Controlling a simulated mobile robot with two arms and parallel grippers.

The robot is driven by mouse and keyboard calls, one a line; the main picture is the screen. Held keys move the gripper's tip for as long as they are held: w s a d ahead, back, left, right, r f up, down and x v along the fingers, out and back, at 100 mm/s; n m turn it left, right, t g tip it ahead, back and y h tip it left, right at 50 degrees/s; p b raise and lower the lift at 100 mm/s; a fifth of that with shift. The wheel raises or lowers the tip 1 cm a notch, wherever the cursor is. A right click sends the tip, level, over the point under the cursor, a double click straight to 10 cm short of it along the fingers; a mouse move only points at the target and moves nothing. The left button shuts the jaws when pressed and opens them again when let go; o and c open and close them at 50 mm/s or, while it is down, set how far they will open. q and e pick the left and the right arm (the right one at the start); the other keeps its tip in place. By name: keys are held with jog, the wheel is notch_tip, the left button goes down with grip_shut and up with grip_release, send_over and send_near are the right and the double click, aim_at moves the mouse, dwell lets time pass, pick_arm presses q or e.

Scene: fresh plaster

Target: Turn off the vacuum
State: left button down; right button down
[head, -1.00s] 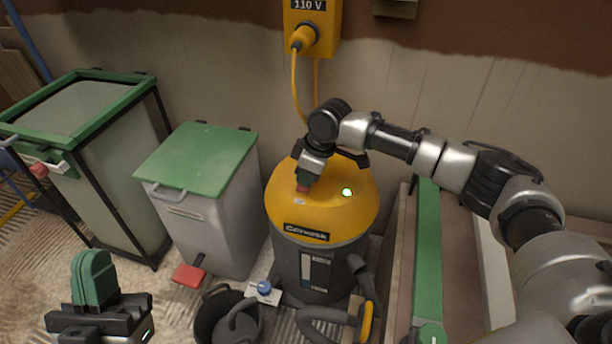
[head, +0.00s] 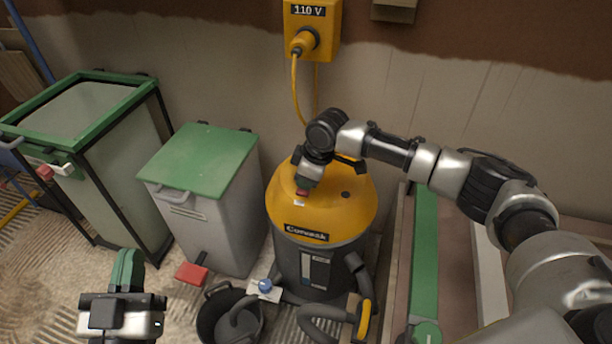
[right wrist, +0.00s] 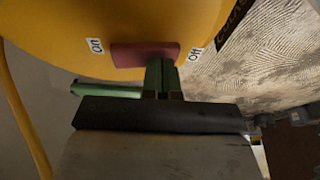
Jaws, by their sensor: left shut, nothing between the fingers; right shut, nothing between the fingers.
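The vacuum is a yellow-topped drum (head: 340,215) with a dark grey body, standing near the wall in the head view. A dark, unlit round indicator (head: 345,195) sits on its lid. Its red rocker switch (right wrist: 130,55) lies between an "On" and an "Off" label in the right wrist view. My right gripper (right wrist: 162,75) is shut, its green fingertips at the switch's end near "Off", seemingly touching it. In the head view the right gripper (head: 306,184) partly hides the switch. My left gripper (head: 127,268) is shut and empty at lower left, away from the vacuum.
A yellow 110 V box (head: 312,30) on the wall holds the plugged cable. A grey bin with a green lid (head: 205,160) and a green-framed bin (head: 100,150) stand left. A black bucket (head: 228,315) and hose (head: 330,315) lie in front. A green beam (head: 425,250) is at right.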

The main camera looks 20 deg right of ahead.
pick_arm(q)
jog(key=shift+w+a+f+g+y+p, duration=0.15)
jog(key=shift+f+g+p, duration=0.1)
jog(key=shift+f+g, duration=0.45)
jog(key=shift+w+a+f+g+y+p, duration=0.15)
jog(key=shift+f+g+p, duration=0.1)
jog(key=shift+f+g, duration=0.4)
pick_arm(e)
jog(key=shift+w+d+r, duration=0.25)
jog(key=shift+w+d, duration=0.15)
jog(key=shift+w, duration=0.25)
pick_arm(q)
jog(key=shift+s+d, duration=0.1)
